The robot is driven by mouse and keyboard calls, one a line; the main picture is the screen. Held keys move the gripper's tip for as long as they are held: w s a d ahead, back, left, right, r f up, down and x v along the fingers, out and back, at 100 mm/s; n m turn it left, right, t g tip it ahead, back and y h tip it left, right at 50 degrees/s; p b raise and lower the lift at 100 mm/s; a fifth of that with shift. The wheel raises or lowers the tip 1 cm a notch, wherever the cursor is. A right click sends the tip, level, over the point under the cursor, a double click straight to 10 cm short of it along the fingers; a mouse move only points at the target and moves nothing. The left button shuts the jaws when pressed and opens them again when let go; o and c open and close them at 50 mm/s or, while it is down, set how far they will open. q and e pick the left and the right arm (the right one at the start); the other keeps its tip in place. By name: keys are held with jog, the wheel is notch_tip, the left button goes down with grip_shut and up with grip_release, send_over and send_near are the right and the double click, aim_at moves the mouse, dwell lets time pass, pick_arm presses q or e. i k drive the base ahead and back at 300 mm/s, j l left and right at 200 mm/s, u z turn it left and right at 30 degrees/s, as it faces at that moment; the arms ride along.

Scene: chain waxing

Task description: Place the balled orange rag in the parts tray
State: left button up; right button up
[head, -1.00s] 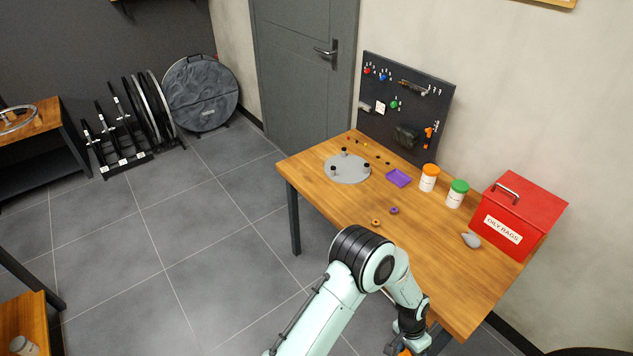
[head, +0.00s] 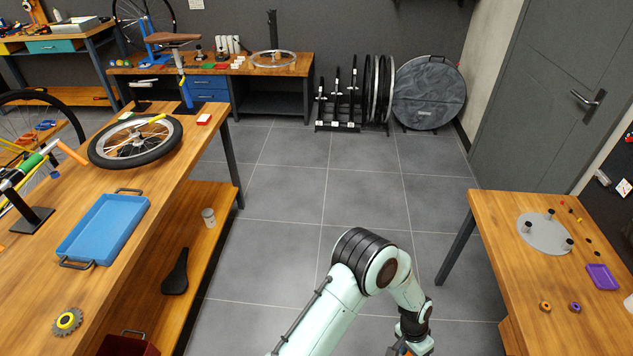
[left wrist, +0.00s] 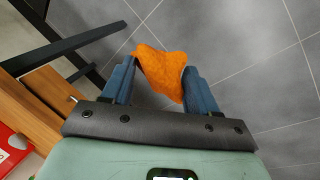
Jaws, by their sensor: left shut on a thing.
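The balled orange rag (left wrist: 160,72) is in the left wrist view, between the blue fingers of my left gripper (left wrist: 161,84), which is shut on it. The rag is held in the air above the grey floor. In the head view the left gripper (head: 404,349) is at the bottom edge, mostly cut off. A blue tray (head: 103,228) with dark handles lies on the left workbench and looks empty; it is far to the left of the gripper. A small purple tray (head: 602,277) lies on the right table. My right gripper is not in view.
The left workbench (head: 185,160) also holds a wheel (head: 135,142) and a sprocket (head: 67,321). Grey floor (head: 270,260) lies open between it and the right table (head: 490,212). A red box (left wrist: 12,150) shows at the wrist view's left edge.

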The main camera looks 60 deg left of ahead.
aim_at(108, 229)
jog(key=u, duration=1.55)
jog(key=j+u, duration=0.4)
jog(key=j, duration=0.35)
jog(key=i, duration=0.05)
